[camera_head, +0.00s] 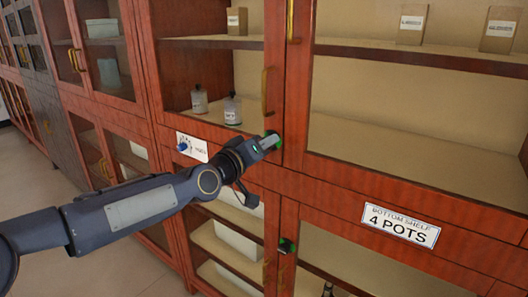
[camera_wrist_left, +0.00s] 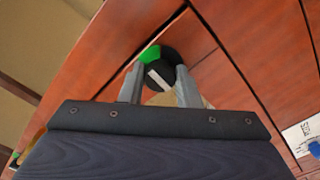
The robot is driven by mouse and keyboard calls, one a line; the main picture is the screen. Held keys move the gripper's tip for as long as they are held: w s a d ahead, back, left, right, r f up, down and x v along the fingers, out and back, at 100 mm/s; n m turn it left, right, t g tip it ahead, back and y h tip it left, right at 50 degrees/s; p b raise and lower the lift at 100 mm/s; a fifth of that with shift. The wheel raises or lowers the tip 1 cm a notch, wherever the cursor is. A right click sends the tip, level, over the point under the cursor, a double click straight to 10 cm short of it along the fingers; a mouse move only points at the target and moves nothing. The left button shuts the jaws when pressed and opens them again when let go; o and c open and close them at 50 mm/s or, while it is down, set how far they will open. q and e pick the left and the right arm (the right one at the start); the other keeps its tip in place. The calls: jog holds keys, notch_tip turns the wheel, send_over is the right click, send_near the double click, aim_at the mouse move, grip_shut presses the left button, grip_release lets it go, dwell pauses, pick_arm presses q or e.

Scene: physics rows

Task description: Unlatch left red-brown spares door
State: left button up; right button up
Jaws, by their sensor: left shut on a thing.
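My left gripper (camera_head: 268,144) reaches in from the left to the red-brown cabinet front. In the left wrist view its two fingers (camera_wrist_left: 160,88) are closed on either side of a round black latch knob (camera_wrist_left: 167,55). The knob has a green sector (camera_wrist_left: 151,54) and a white mark. In the head view the gripper mostly covers this knob, which sits at the lower right of a red-brown glass door (camera_head: 212,136). That door looks shut, and its brass handle (camera_head: 265,93) is just above the gripper. My right gripper is not in view.
A second black and green latch (camera_head: 287,246) sits lower, beside the lower doors. A white plate with a blue knob (camera_head: 184,146) is left of my gripper. A "BOTTOM SHELF 4 POTS" label (camera_head: 400,225) is at right. Small bottles (camera_head: 232,110) stand behind the glass.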

pick_arm(q)
jog(key=shift+n, duration=0.5)
jog(key=o, duration=1)
jog(key=shift+c, duration=0.2)
jog(key=b+v, duration=0.3)
jog(key=v, duration=0.4)
jog(key=shift+s+a, duration=0.2)
jog(key=shift+s, duration=0.1)
